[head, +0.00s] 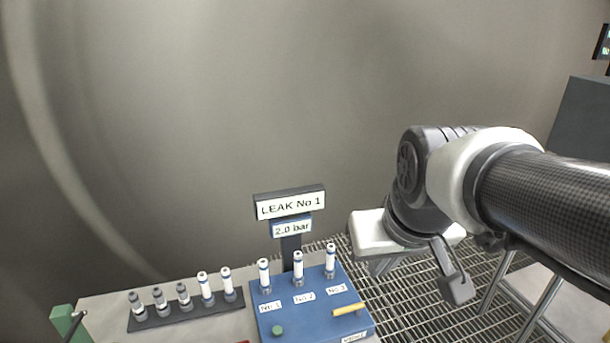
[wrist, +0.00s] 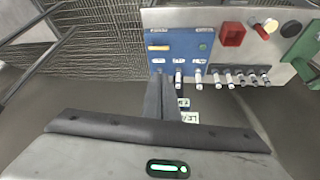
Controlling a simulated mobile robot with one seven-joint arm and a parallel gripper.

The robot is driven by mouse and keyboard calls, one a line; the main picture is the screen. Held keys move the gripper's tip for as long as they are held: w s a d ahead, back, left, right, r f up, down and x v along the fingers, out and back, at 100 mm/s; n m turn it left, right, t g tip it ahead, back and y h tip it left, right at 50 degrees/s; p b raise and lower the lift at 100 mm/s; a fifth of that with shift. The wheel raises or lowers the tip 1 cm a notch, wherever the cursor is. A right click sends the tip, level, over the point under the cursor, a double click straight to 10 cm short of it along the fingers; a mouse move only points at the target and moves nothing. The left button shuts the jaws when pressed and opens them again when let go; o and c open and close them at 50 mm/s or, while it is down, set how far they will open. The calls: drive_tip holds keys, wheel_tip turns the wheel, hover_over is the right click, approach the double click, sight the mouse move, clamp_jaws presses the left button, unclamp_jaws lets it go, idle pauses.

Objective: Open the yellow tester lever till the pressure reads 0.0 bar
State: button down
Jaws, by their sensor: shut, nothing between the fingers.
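The blue tester (head: 306,318) stands on a grey bench in the head view. Its yellow lever (head: 349,309) lies on the right front of the top, roughly sideways. The lever also shows in the wrist view (wrist: 158,47). A pressure display (head: 292,228) on the post behind reads 2.0 bar, under a sign (head: 290,204) reading LEAK No 1. My gripper (head: 382,266) is right of the tester, above it and apart from the lever. In the wrist view my gripper (wrist: 162,82) has its fingers together and empty, pointing toward the tester.
Three white-and-blue cartridges stand upright on the tester, labelled No 1 to No 3, behind a green button (head: 277,330). A dark rack (head: 182,312) with several cartridges is to the left. A red tray (wrist: 232,35) shows in the wrist view. Grating (head: 420,300) lies right of the bench.

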drive_tip(key=w+a+f+n+g+y+b, duration=0.1)
drive_tip(key=w+f+b, duration=0.3)
drive_tip(key=w+f, duration=1.4)
wheel_tip(320, 180, down, 3)
drive_tip(key=shift+w+a+r+n+b, duration=0.1)
drive_tip(key=shift+w+a+n+b, duration=0.3)
drive_tip(key=shift+n, duration=0.2)
drive_tip(key=x, duration=0.9)
drive_tip(key=shift+a+f, duration=0.1)
drive_tip(key=shift+f, duration=0.35)
drive_tip(key=shift+s+f, duration=0.2)
drive_tip(key=shift+s, duration=0.15)
drive_tip(key=shift+s+d+f, duration=0.15)
drive_tip(key=shift+s+d, duration=0.1)
drive_tip(key=shift+s, duration=0.55)
drive_tip(key=shift+s+d+f, duration=0.1)
drive_tip(key=shift+s+d, duration=0.15)
drive_tip(key=shift+s, duration=0.5)
